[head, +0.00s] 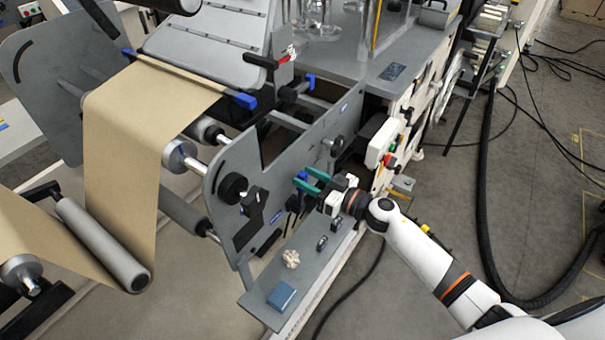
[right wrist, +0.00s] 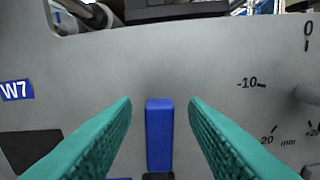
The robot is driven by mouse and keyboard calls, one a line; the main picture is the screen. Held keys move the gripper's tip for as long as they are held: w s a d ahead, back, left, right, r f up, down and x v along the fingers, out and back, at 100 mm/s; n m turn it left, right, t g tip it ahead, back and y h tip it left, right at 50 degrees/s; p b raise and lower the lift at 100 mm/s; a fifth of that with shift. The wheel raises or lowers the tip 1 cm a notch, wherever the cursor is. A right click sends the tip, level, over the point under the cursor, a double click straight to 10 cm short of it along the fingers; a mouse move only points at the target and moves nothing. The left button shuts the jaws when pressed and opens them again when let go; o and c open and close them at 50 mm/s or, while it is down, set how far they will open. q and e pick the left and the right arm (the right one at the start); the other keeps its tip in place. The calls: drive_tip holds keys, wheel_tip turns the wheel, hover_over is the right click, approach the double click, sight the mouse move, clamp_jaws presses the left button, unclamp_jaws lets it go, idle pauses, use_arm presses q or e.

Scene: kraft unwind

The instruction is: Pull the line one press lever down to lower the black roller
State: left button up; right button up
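My right gripper (head: 307,180) reaches in from the right to the grey side plate (head: 290,150) of the machine. Its two teal fingers are apart. In the right wrist view, an upright blue lever handle (right wrist: 160,135) with a black lower part stands between the fingers (right wrist: 160,130), with a gap on each side. A bit of blue (head: 302,175) also shows between the fingers in the head view. I cannot tell for sure which roller is the black roller. My left gripper is not in view.
A blue label W7 (right wrist: 16,90) and a printed scale (right wrist: 262,110) are on the plate. Other blue handles (head: 245,101) sit higher up. A brown paper web (head: 130,140) hangs at left. A grey ledge (head: 325,262) below holds a blue box (head: 281,296) and a crumpled piece (head: 291,259).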

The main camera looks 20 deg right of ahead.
drive_tip(key=shift+x, duration=1)
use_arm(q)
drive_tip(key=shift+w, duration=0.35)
use_arm(e)
clamp_jaws()
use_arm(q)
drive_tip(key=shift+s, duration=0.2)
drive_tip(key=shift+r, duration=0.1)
